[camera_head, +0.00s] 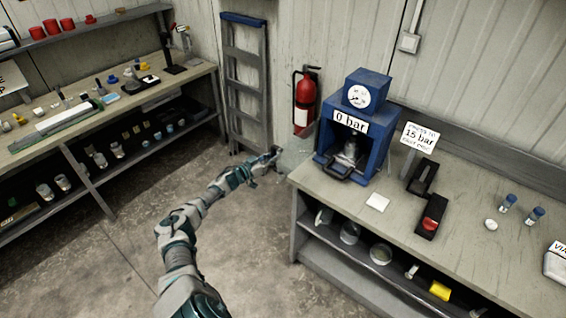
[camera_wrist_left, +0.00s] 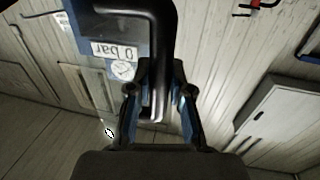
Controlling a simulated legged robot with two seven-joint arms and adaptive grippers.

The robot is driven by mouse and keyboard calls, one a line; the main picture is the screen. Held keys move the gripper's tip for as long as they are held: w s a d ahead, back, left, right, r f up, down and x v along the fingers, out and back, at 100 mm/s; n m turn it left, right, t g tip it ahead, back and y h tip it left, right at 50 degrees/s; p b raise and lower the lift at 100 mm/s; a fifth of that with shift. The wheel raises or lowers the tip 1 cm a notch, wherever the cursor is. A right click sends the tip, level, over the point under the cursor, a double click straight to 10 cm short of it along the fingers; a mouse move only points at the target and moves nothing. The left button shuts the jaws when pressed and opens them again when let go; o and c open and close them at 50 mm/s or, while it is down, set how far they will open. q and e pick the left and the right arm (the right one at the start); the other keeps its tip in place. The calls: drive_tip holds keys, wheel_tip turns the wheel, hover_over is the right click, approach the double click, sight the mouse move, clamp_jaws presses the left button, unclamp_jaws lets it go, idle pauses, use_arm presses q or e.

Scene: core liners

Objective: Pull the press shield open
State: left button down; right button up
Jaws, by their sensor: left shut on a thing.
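The blue press (camera_head: 376,150) stands on the right bench, with a "0 bar" label on its front. Its label also shows upside down in the left wrist view (camera_wrist_left: 114,50). My left gripper (camera_head: 272,157) is to the left of the press, beyond the bench's left end. In the left wrist view my left gripper (camera_wrist_left: 160,95) is shut on a thick black handle (camera_wrist_left: 160,30), which passes between its fingers. A faint clear pane, seemingly the shield (camera_head: 294,153), shows between the gripper and the press. My right gripper is out of view.
A fire extinguisher (camera_head: 304,103) hangs on the wall behind, beside a leaning ladder (camera_head: 245,85). Open floor (camera_head: 110,245) lies left of my arm.

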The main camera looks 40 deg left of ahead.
use_arm(q)
drive_tip(key=shift+a+f, duration=0.15)
drive_tip(key=shift+f, duration=0.15)
drive_tip(key=shift+d+r, duration=0.4)
drive_tip(key=shift+d, duration=0.05)
drive_tip(key=c, duration=1)
unclamp_jaws()
drive_tip(key=shift+a+f, duration=0.1)
drive_tip(key=shift+a, duration=0.2)
drive_tip(key=shift+c, duration=0.2)
drive_tip(key=shift+w+a+f, duration=0.1)
drive_tip(key=shift+w+a, duration=0.05)
drive_tip(key=shift+s, duration=0.3)
drive_tip(key=s+a, duration=0.1)
drive_tip(key=s, duration=1)
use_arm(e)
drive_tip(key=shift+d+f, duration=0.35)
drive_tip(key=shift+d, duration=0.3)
use_arm(q)
drive_tip(key=shift+s+a+f, duration=0.1)
drive_tip(key=shift+a+f, duration=0.1)
drive_tip(key=shift+a, duration=0.05)
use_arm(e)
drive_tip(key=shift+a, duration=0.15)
